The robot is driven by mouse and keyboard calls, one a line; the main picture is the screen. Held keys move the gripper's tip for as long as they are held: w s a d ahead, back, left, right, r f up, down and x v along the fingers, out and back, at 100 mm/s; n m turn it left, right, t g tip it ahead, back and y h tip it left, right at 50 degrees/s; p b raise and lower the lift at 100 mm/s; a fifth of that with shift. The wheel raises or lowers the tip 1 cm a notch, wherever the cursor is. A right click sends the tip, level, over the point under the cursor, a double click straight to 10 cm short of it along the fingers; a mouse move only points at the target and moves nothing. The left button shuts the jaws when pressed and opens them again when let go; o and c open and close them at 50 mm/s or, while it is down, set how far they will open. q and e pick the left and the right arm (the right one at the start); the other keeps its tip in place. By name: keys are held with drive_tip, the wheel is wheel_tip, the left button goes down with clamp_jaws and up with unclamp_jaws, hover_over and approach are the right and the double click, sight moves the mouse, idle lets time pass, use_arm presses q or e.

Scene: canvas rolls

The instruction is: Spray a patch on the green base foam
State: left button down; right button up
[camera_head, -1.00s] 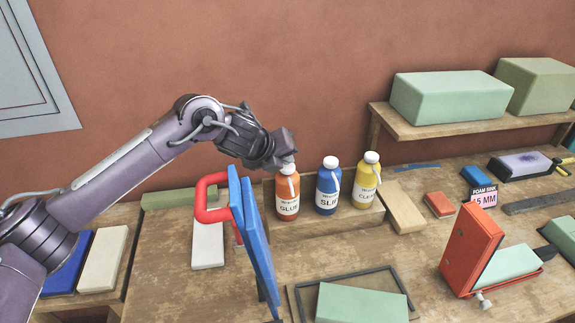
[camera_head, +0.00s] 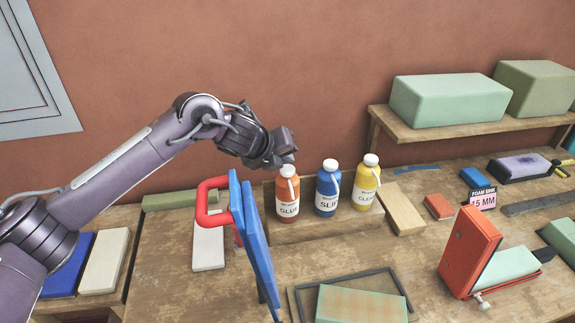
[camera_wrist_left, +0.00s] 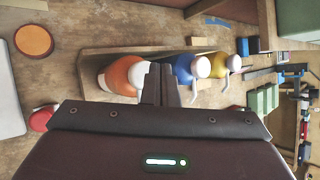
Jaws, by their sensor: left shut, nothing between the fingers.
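The green base foam (camera_head: 362,305) lies in a dark frame at the bottom of the head view, with a faint orange-tan grid tint over its top. An orange bottle labelled GLUE (camera_head: 288,207) stands upright in a wooden holder, beside a blue bottle (camera_head: 327,199) and a yellow bottle (camera_head: 366,193). The orange bottle (camera_wrist_left: 118,72) also shows in the left wrist view. My left gripper (camera_head: 288,156) is shut and empty, just above and behind the orange bottle's white cap; its closed fingers (camera_wrist_left: 160,82) show beside that cap. My right gripper is out of view.
A blue panel with a red handle (camera_head: 207,200) stands upright left of the foam, near my left arm. A red clamp-like block (camera_head: 470,250) stands at the right. A wooden shelf (camera_head: 440,129) holds large foam blocks.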

sight(285, 171)
use_arm(q)
wheel_tip(285, 171, up, 6)
drive_tip(key=p, duration=0.4)
idle(0.4)
idle(0.7)
idle(1.6)
wheel_tip(285, 171, down, 6)
drive_tip(key=b, duration=0.5)
idle(0.6)
drive_tip(key=shift+f, duration=0.1)
idle(1.7)
drive_tip(key=shift+f+b, duration=0.4)
